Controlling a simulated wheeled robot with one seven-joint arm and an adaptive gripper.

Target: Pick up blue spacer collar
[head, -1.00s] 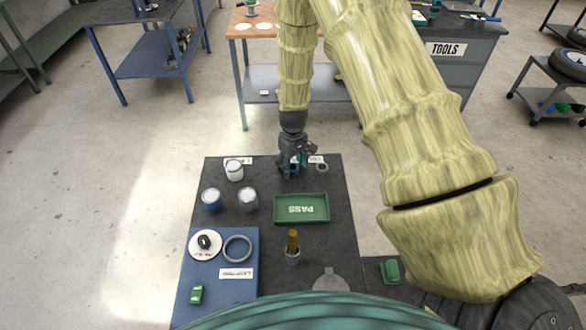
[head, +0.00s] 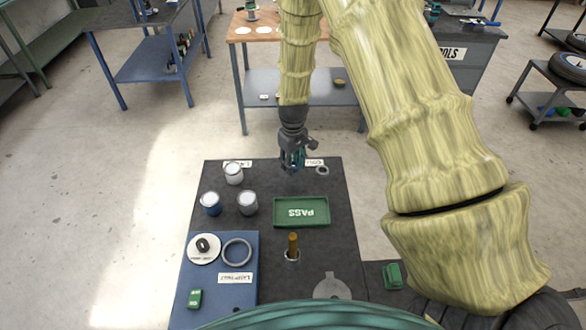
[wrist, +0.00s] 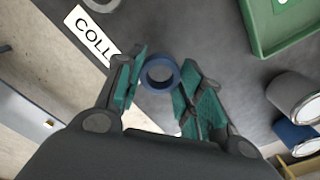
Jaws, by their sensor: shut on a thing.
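The blue spacer collar (wrist: 147,80) is a short ring with an open centre. In the wrist view it sits between the teal fingertips of my gripper (wrist: 160,73), which touch it from both sides. In the head view my gripper (head: 291,166) points down over the back edge of the dark work mat, and its fingers mostly hide the collar. I cannot tell exactly how far the collar is above the mat.
A grey collar (head: 322,170) lies just right of my gripper, by a white label (wrist: 90,35). A green PASS tray (head: 301,225) is in front. White, blue and grey cans stand to the left.

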